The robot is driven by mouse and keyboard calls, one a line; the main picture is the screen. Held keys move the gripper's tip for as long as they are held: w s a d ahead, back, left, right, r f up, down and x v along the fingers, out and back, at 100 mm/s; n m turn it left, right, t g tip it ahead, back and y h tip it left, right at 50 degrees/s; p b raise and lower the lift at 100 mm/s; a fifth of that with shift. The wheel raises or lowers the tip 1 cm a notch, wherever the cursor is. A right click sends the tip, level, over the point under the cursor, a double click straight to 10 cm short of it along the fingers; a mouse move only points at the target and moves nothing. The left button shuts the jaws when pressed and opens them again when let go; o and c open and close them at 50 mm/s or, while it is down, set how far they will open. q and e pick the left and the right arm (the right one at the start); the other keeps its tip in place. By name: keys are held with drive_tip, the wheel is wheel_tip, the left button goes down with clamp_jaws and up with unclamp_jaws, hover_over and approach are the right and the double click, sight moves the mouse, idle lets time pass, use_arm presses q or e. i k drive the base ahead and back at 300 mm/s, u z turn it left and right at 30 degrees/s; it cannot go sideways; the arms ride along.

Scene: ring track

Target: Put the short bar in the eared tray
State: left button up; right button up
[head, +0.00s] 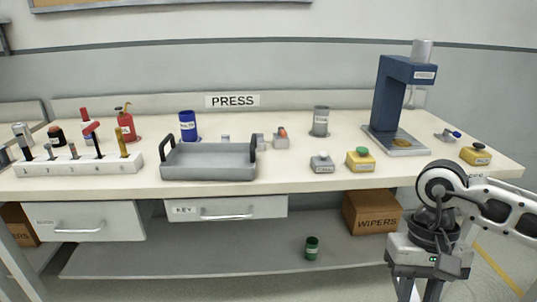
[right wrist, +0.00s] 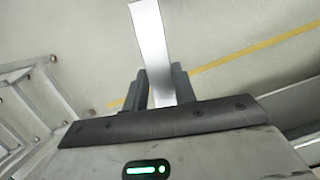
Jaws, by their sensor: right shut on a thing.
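The eared tray (head: 208,172) is grey with two black upright handles and stands near the front edge of the bench, left of the middle. Its visible inside looks empty. My right gripper (head: 416,291) is low at the right in front of the bench, pointing down, its tips near the lower picture edge. In the right wrist view my right gripper (right wrist: 161,90) is shut on a flat pale metal bar (right wrist: 150,35), which sticks out past the fingers. My left gripper is not in view.
A blue press (head: 388,95) stands at the back right. Yellow and grey button boxes (head: 360,161) sit near the front edge. A white tool rack (head: 80,168) is at the left. Drawers and a lower shelf (head: 200,262) with a wipers box (head: 370,213) are beneath.

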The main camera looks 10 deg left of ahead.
sight(213, 166)
drive_tip(key=u, duration=0.55)
drive_tip(key=i, duration=0.7)
drive_tip(key=u, duration=0.75)
